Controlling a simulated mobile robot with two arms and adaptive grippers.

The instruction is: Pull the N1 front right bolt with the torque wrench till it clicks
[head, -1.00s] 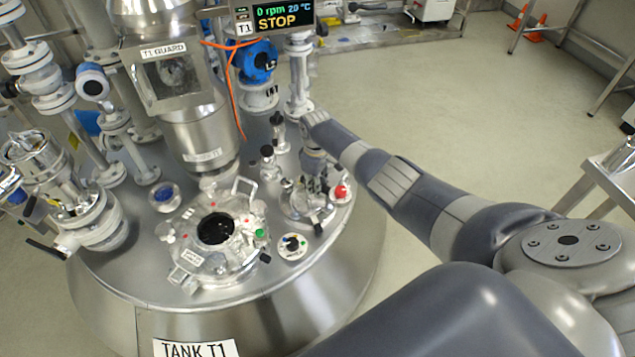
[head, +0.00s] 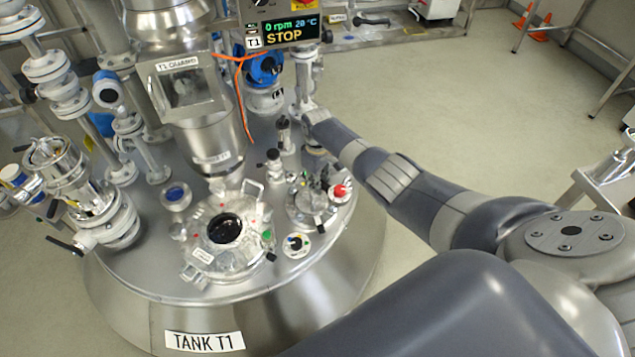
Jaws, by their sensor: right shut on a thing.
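My right arm comes in from the right, and its wrist bends down over the right side of the tank lid. My right gripper (head: 316,167) is small and partly hidden below the wrist, close above a small round flanged nozzle (head: 308,208). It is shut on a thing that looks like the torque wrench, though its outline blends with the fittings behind. I cannot read a N1 label, and the nozzle's bolts are too small to tell apart. I cannot tell whether the wrench touches a bolt. My left gripper is not in view.
The open manway (head: 226,228) lies left of the nozzle. The guard column (head: 188,88), the STOP display (head: 283,33) and pipework crowd the back and left.

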